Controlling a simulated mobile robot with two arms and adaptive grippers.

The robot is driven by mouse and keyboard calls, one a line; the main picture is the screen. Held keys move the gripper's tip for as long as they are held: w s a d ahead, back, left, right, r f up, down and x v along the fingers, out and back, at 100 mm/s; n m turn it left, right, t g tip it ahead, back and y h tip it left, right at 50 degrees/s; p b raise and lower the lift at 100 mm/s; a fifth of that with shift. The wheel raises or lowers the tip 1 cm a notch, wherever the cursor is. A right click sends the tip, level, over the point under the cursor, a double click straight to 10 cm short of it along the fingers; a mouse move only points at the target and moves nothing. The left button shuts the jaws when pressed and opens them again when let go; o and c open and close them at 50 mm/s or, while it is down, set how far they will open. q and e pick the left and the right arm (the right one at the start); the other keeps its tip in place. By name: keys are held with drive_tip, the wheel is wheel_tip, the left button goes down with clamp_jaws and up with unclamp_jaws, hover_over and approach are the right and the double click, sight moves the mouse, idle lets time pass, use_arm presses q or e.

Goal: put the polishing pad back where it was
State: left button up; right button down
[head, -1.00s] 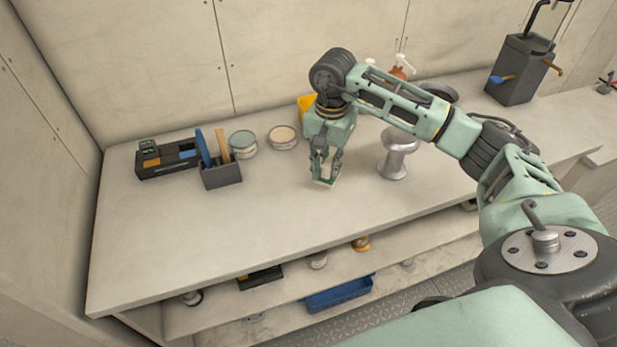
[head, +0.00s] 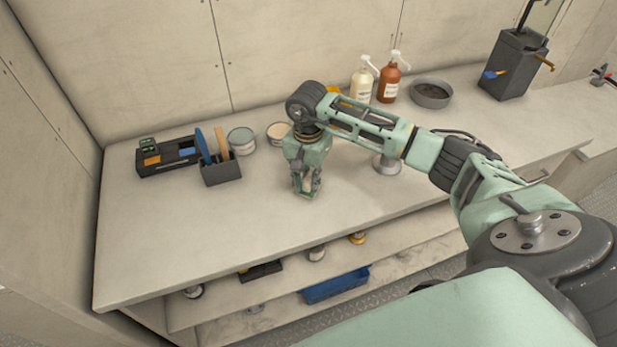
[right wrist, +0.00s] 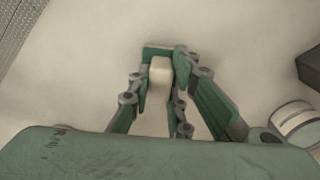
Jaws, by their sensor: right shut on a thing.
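The polishing pad (right wrist: 160,80) appears to be the small pale, cream-coloured block between my fingers in the right wrist view. My right gripper (head: 306,190) is shut on it and points down over the middle of the worktop. In the head view the fingers hide most of the pad, and I cannot tell whether it touches the worktop. My left gripper is not in view.
A dark caddy (head: 222,173) with a blue and a wooden item stands left, beside a dark charger-like box (head: 150,164) and tins (head: 241,140). A metal stand (head: 387,165), bottles (head: 389,84) and a round pan (head: 431,94) are right. The front worktop is clear.

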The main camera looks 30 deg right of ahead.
sight(308, 178)
drive_tip(key=c, duration=1.6)
unclamp_jaws()
drive_tip(key=shift+r, duration=0.15)
wheel_tip(308, 178, up, 12)
drive_tip(key=b, duration=0.3)
drive_tip(key=shift+a, duration=0.1)
